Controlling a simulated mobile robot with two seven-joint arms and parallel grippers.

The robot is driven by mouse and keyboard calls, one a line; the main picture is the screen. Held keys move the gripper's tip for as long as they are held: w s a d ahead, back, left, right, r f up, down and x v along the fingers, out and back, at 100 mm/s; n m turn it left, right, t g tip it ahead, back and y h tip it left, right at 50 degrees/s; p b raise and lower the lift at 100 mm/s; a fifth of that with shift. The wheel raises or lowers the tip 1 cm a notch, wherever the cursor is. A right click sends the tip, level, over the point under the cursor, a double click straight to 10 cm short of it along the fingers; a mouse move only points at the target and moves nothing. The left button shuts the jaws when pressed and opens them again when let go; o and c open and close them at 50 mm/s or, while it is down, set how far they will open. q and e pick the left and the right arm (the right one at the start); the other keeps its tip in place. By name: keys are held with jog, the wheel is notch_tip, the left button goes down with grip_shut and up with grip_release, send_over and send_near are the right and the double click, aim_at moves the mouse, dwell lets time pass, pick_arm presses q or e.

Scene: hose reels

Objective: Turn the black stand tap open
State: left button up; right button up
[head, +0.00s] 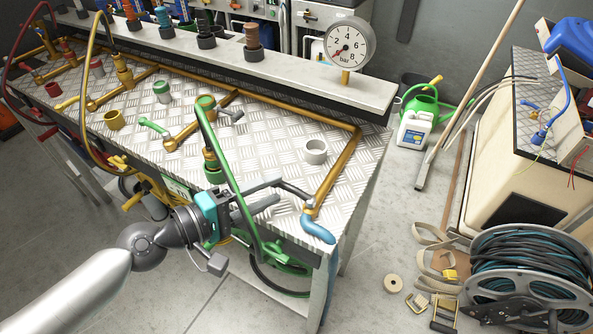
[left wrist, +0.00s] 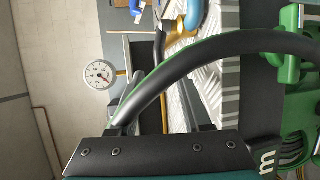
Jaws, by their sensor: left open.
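The black stand tap appears to be the dark lever (head: 298,191) on the brass pipe's front right end, beside a light blue grip or spout (head: 318,229). In the left wrist view a dark lever (left wrist: 159,46) stands near brass and blue parts, partly hidden. My left gripper (head: 277,192), with a teal body, is open at the table's front edge. Its fingers point right towards the dark lever's left end. I cannot tell whether they touch it. A green hose (head: 222,160) arcs down past the fingers and crosses close before the wrist camera (left wrist: 205,55). My right gripper is not in view.
The chequer-plate table (head: 270,140) carries brass pipes, a green lever (head: 153,126) and a white ring (head: 315,151). A pressure gauge (head: 350,44) stands behind. A hose reel (head: 530,262) stands on the floor at right. The floor between is mostly clear.

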aim_at(287, 184)
pick_arm(q)
jog(key=p+x, duration=0.1)
jog(key=x, duration=0.5)
jog(key=shift+w+d+f, duration=0.15)
jog(key=shift+w+d, duration=0.1)
jog(key=shift+d, duration=0.05)
grip_shut()
dwell(1.2)
